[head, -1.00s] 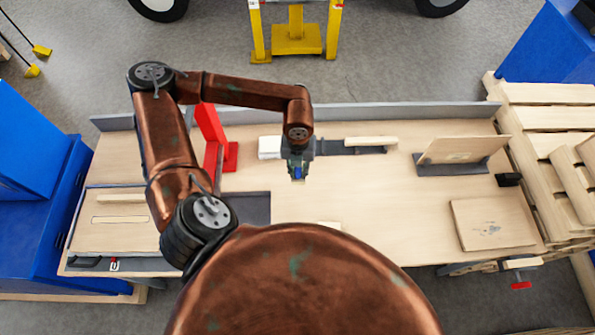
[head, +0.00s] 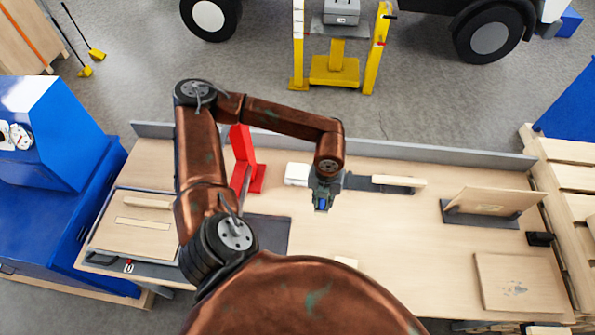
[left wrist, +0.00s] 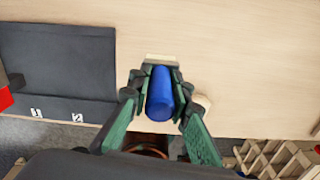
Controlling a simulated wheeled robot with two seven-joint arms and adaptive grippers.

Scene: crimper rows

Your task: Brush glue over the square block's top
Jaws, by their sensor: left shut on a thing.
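My left gripper (head: 322,200) is shut on a blue cylindrical handle (left wrist: 160,92), seemingly the glue brush. It is held over the middle of the bench, to the right of the white block. In the left wrist view a tan edge (left wrist: 161,57) shows just beyond the handle; I cannot tell whether it is the brush's tip. A small pale wooden block (head: 346,262), possibly the square block, lies nearer and to the right of the gripper, partly hidden by my body. Its top is too small to read for glue. My right gripper is not in view.
On the wooden bench (head: 410,240) stand a red bracket (head: 243,160), a white block (head: 297,174), a dark strip with a wooden bar (head: 399,181), a tilted board (head: 495,203) and a flat board (head: 520,282). A dark mat (left wrist: 58,70) lies left. The middle right is clear.

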